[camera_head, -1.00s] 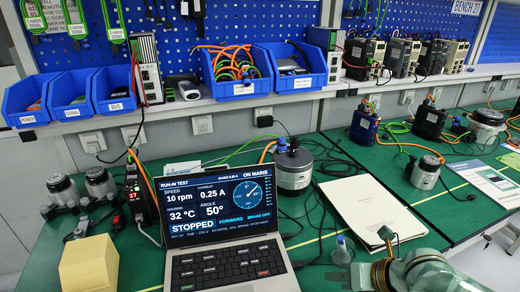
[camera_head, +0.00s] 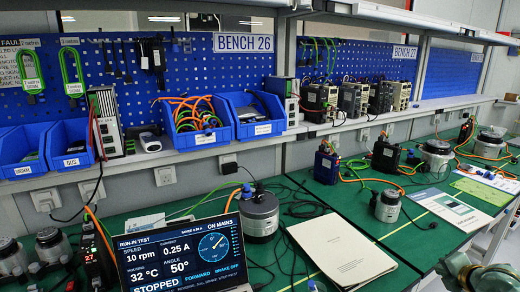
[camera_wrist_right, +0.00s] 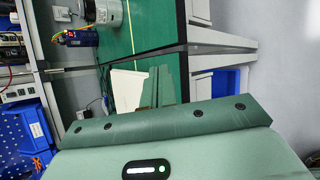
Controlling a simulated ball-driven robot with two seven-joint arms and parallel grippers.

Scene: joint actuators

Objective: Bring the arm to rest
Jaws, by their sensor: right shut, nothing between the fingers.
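My right arm, greenish with a brass-coloured ring, shows at the lower right corner of the head view, cut off by the frame edge. My left gripper is not in view.
A laptop (camera_head: 185,255) with a run-in test page reading STOPPED stands on the green bench (camera_head: 300,268). A round grey actuator (camera_head: 259,215), a smaller one (camera_head: 388,206) and a paper folder (camera_head: 342,248) lie nearby. Blue bins (camera_head: 255,120) line the shelf. An aisle shows at right.

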